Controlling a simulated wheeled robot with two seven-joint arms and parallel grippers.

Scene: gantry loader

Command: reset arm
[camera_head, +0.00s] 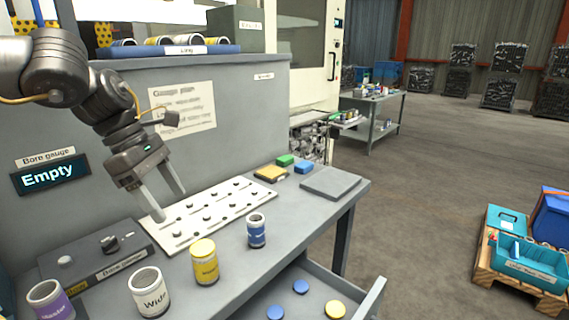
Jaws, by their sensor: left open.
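My left arm comes in from the upper left, and its gripper (167,202) hangs over the left part of a white peg plate (212,222) on the grey bench. The two fingers point down, stand apart and hold nothing. I cannot tell whether the fingertips touch the plate. My right gripper is out of view.
Purple (49,301), white "Wide" (150,292), yellow (204,262) and blue (256,231) cylinders stand along the bench front. A bore gauge display (50,174) reads "Empty". An open drawer (372,298) with round lids projects below.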

